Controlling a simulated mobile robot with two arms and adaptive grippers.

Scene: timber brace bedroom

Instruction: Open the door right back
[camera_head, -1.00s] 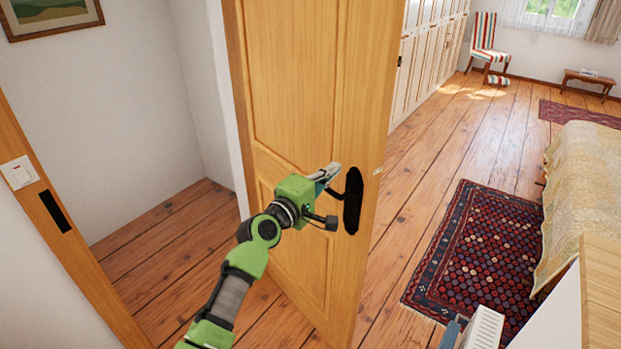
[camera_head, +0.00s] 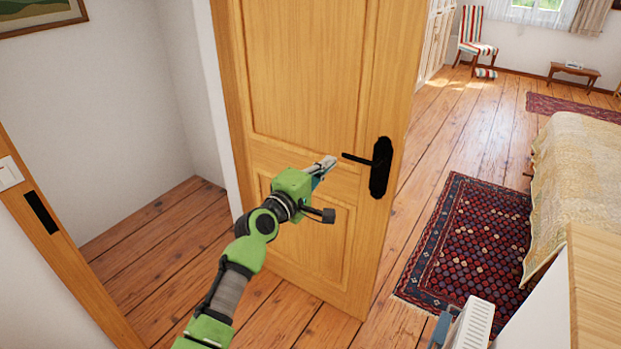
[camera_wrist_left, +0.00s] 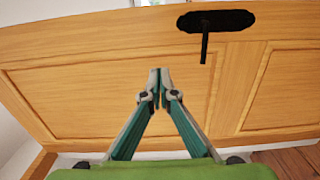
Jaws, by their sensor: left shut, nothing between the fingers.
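The wooden door (camera_head: 305,75) stands partly open, its free edge towards the bedroom. Its black handle and plate (camera_head: 381,167) are near that edge, with the lever pointing left. My left gripper (camera_head: 330,163) is shut and empty, just left of the lever tip and apart from it, in front of the door face. In the left wrist view the closed fingertips (camera_wrist_left: 160,72) point at the door panel (camera_wrist_left: 110,80), and the handle (camera_wrist_left: 215,20) is above and to the right of them. Whether the fingertips touch the door I cannot tell. My right gripper is not clearly in view.
The door frame with a black strike plate (camera_head: 41,212) and a light switch (camera_head: 9,172) is at left. A patterned rug (camera_head: 465,235) and a bed (camera_head: 575,175) are beyond the door. Bare wooden floor (camera_head: 440,130) lies between door and rug.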

